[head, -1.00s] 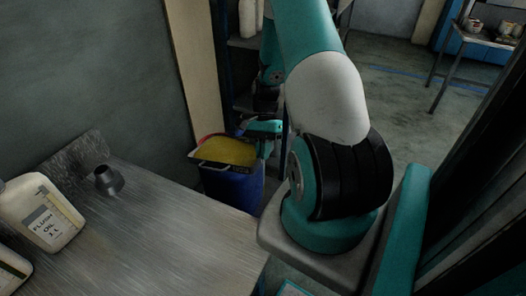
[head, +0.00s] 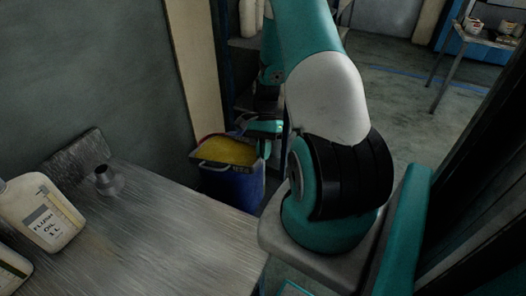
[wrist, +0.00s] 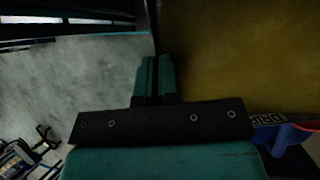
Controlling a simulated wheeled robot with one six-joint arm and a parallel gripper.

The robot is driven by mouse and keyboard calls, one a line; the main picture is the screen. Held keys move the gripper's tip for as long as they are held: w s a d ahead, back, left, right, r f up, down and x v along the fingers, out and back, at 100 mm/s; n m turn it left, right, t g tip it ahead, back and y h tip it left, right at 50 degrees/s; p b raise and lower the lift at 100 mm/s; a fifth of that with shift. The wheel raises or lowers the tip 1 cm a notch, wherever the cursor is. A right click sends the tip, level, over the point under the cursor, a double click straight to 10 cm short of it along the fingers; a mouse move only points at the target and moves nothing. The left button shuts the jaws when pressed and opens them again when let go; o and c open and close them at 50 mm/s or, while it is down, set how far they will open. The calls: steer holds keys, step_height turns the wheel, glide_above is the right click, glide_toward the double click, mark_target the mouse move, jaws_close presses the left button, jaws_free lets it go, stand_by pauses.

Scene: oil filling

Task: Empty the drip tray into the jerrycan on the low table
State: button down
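The drip tray, a flat yellow piece (head: 228,151) with a dark rim, is over a blue drum beyond the metal table in the head view. In the wrist view its olive-yellow surface (wrist: 235,60) fills the upper right, with a partly hidden label at its lower edge. My gripper (head: 266,127) is at the tray's right side. In the wrist view my gripper's fingers (wrist: 155,78) are close together at the tray's edge and look shut on it. I cannot make out a jerrycan on a low table for certain.
The blue drum (head: 233,186) stands just past the metal table (head: 165,230). A white flush oil bottle (head: 42,212) and a dark funnel-shaped piece (head: 108,181) stand on that table. A bench (head: 487,36) with small containers is far right. Open floor (head: 395,100) lies between.

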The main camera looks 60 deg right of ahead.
steer(key=shift+r, duration=0.1)
steer(key=shift+w+d+r+g+y+p, duration=0.1)
steer(key=shift+w+r+g+p, duration=0.15)
steer(key=shift+r+p, duration=0.3)
steer(key=shift+w+d+r+g+y+p, duration=0.1)
steer(key=shift+r+g+p, duration=0.1)
steer(key=shift+r+p, duration=0.35)
steer(key=shift+w+d+r+g+y+p, duration=0.1)
steer(key=shift+w+r+g+p, duration=0.15)
steer(key=shift+r+p, duration=0.25)
steer(key=shift+w+r+p, duration=0.1)
steer(key=shift+r+p, duration=0.15)
steer(key=shift+p, duration=0.15)
steer(key=shift+w+d+r+m+g+y+p, duration=0.25)
steer(key=shift+w+r+g+p, duration=0.2)
steer(key=shift+r+p, duration=0.35)
steer(key=shift+w+d+r+m+g+y+p, duration=0.15)
steer(key=shift+w+r+g+y+p, duration=0.25)
steer(key=shift+r+p, duration=0.4)
stand_by(0.8)
